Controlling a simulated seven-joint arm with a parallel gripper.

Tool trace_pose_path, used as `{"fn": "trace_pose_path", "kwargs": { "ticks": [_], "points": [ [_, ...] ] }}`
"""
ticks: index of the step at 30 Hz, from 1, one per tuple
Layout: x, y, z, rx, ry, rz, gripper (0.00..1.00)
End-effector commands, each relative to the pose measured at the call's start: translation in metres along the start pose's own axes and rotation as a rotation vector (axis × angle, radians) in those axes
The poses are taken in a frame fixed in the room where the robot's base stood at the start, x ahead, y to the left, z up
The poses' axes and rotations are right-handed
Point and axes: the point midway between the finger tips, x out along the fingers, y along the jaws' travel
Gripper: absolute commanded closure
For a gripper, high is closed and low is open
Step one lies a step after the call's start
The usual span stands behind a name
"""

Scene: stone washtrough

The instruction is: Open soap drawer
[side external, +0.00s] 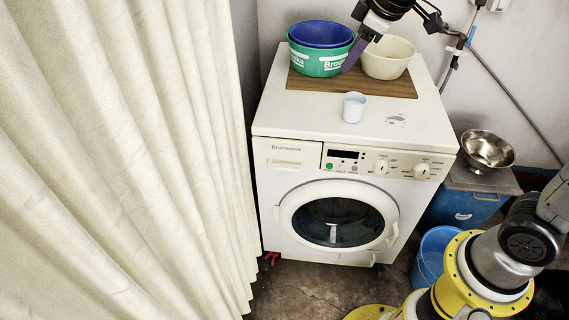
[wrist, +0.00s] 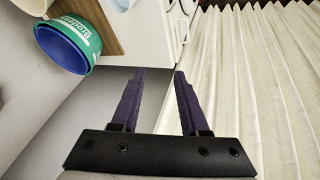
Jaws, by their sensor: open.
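The soap drawer (side external: 284,163) is a white panel with a recessed handle at the upper left of the washing machine's front (side external: 267,205). It looks shut, flush with the front. My gripper (side external: 352,60) is above the back of the machine top, beside the green tub, well above and behind the drawer. In the wrist view my gripper's two purple fingers (wrist: 158,72) are spread with nothing between them. The washing machine (wrist: 154,45) shows beyond the fingertips there. I cannot make out the drawer in the wrist view.
A green tub (side external: 318,65) with a blue basin (side external: 321,33) and a cream bowl (side external: 387,60) stand on a brown board (side external: 310,84). A white cup (side external: 354,107) stands in front. A curtain (side external: 130,160) hangs close by the machine's left side. The floor in front is partly clear.

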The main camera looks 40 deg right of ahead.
Motion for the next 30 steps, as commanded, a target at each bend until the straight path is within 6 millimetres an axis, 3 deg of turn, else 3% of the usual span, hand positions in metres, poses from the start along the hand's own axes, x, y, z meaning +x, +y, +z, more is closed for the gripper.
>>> {"fn": "trace_pose_path", "kwargs": {
  "ticks": [3, 7, 11, 15, 19, 30],
  "points": [
    [0.051, -0.003, -0.031, -0.077, -0.051, -0.024, 0.55],
    [0.108, -0.014, -0.054, -0.152, -0.104, -0.051, 0.55],
    [0.169, -0.033, -0.066, -0.213, -0.165, -0.085, 0.55],
    [0.224, -0.058, -0.062, -0.257, -0.232, -0.122, 0.55],
    [0.255, -0.079, -0.050, -0.282, -0.285, -0.154, 0.55],
    [0.294, -0.093, -0.032, -0.296, -0.313, -0.170, 0.55]
  ]
}}
